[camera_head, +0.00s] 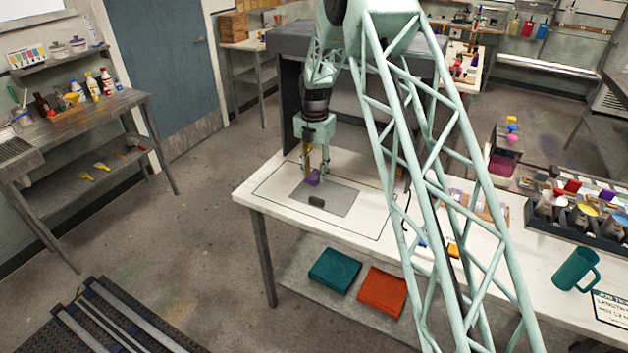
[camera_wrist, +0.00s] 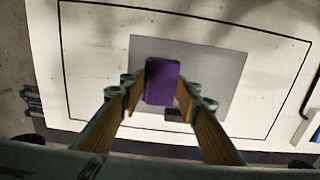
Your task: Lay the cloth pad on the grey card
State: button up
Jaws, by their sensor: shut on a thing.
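The purple cloth pad (camera_head: 313,179) is between the fingers of my gripper (camera_head: 315,172) in the head view. It also shows in the wrist view (camera_wrist: 161,80), gripped between the two tan fingers. The flat grey card (camera_head: 340,200) lies on the white table, and in the wrist view the card (camera_wrist: 216,78) spreads behind the pad on both sides. My gripper points down over the card's far-left part. The gap between the pad and the card, if any, is hard to tell.
A black outline (camera_head: 372,236) frames the card. A teal mug (camera_head: 575,270) stands far right.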

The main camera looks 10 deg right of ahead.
aim_at(314, 174)
jog(key=shift+w, duration=0.1)
jog(key=shift+w, duration=0.2)
jog(key=shift+f, duration=1.8)
jog(key=shift+f, duration=0.15)
jog(key=o, duration=0.7)
notch_tip(314, 174, up, 11)
jog(key=shift+r, duration=0.65)
